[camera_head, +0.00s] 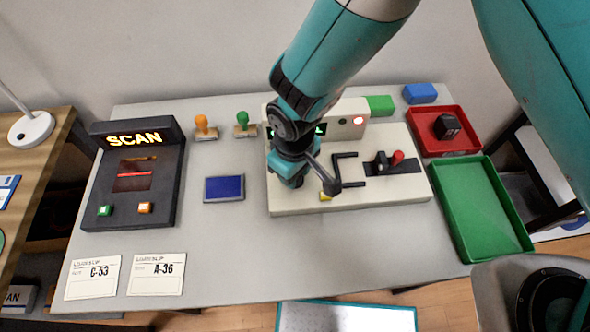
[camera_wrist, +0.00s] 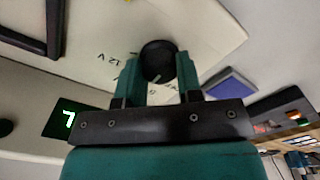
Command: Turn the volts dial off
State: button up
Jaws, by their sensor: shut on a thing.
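The volts dial (camera_wrist: 158,52) is a round black knob on a cream panel, with printed marks around it, one reading 12 V. A small pale mark shows on the knob's near side. My gripper (camera_wrist: 159,70) is shut on the dial, one teal finger on each side of it. A green digit display (camera_wrist: 70,119) reads 7, part of it perhaps cut off. In the head view my gripper (camera_head: 290,178) is over the left part of the cream bench unit (camera_head: 350,200), and my wrist hides the dial there.
A blue-screened pad (camera_head: 224,188) and the dark SCAN machine (camera_head: 112,203) stand left. Red (camera_head: 424,151) and green (camera_head: 483,205) trays are right. The front table is mostly clear.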

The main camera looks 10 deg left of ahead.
jog(key=n, duration=0.6)
jog(key=shift+n, duration=0.3)
jog(key=n, duration=0.6)
jog(key=shift+n, duration=0.3)
jog(key=shift+w, duration=0.1)
jog(key=o, duration=0.9)
notch_tip(320, 180, up, 18)
jog(key=shift+f+b, duration=0.25)
jog(key=shift+b, duration=0.45)
